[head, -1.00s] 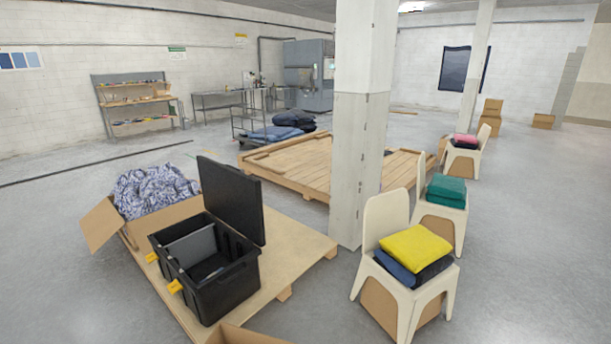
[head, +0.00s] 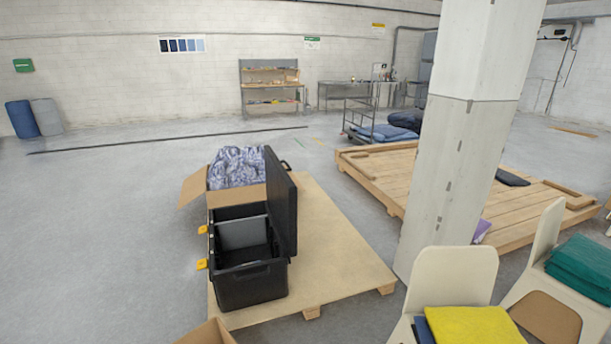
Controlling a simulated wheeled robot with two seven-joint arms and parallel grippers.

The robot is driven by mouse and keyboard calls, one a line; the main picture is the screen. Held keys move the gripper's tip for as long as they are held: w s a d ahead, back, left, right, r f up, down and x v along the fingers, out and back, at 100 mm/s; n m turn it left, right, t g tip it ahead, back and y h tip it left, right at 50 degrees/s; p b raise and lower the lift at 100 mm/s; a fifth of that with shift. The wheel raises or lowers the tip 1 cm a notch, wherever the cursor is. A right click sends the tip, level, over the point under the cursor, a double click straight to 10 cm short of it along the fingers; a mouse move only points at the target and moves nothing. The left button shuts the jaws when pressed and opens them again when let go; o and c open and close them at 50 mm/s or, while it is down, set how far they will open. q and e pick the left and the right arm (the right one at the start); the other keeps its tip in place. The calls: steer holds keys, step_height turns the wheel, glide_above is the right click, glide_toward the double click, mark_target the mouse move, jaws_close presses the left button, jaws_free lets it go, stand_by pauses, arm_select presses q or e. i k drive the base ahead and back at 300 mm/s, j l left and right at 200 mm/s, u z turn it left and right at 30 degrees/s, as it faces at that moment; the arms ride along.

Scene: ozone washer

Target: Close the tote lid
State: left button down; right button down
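The black tote (head: 252,284) stands on a low wooden pallet in the head view, left of centre. Its black lid (head: 282,203) is open and stands upright along the tote's right side. A grey panel (head: 243,233) shows inside the tote, and the rest of the inside is dark. Two yellow latches (head: 202,264) stick out on its left side. Neither of my grippers shows in the head view.
A cardboard box (head: 238,197) of patterned cloth sits behind the tote. The pallet (head: 345,260) is bare to the tote's right. A pillar (head: 455,150) and chairs with folded cloth (head: 472,325) stand at right. Floor at left is clear.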

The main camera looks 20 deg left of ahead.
mark_target(281, 190)
steer(key=i+l+u, duration=0.15)
steer(key=i, duration=0.35)
steer(key=i+l+u, duration=0.15)
steer(key=i, duration=0.3)
steer(key=i+l+u, duration=0.15)
steer(key=i, duration=0.3)
steer(key=i+l, duration=0.05)
